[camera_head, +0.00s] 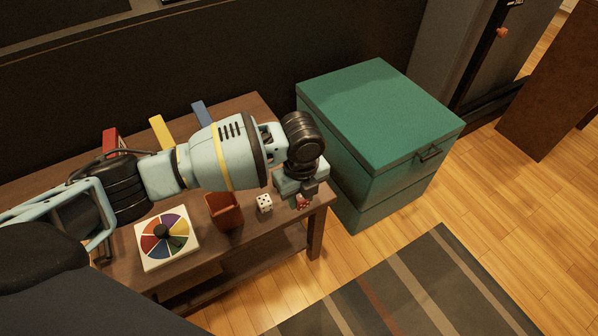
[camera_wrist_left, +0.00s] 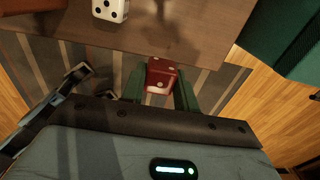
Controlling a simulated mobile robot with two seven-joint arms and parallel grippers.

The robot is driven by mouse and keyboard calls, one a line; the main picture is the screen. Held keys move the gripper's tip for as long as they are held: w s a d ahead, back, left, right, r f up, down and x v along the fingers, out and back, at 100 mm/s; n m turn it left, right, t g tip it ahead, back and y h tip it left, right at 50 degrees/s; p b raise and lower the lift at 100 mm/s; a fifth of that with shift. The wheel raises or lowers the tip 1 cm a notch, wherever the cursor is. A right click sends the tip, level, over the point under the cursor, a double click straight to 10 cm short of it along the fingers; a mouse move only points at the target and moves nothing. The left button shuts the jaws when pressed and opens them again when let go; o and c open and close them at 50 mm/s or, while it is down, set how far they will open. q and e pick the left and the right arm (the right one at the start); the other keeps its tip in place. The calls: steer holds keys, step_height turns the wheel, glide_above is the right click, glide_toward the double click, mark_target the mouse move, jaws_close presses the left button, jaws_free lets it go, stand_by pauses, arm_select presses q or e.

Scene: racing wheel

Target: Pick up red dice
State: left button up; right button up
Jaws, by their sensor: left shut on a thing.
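The red die (camera_head: 303,202) with white pips shows at the right end of the wooden table, partly covered by my left gripper (camera_head: 303,190). In the left wrist view the red die (camera_wrist_left: 162,76) sits between the two green fingers of my left gripper (camera_wrist_left: 160,90), which is shut on it. There, the floor and rug show behind the die, past the table edge. Whether the die clears the tabletop I cannot tell. A pale-blue jointed part of mine (camera_wrist_left: 60,90) shows at the left of that view; I cannot tell its jaw state.
A white die (camera_head: 265,203), a red-brown cup (camera_head: 224,212) and a color wheel board (camera_head: 166,239) stand on the table (camera_head: 258,104). Yellow (camera_head: 160,132), blue (camera_head: 201,113) and red (camera_head: 111,139) pieces stand behind my arm. A green chest (camera_head: 380,110) stands close right.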

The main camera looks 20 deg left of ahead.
arm_select(q)
steer(key=s+d+p, duration=0.2)
steer(key=s+d, duration=0.1)
steer(key=s, duration=0.4)
steer(key=shift+s+r, duration=0.35)
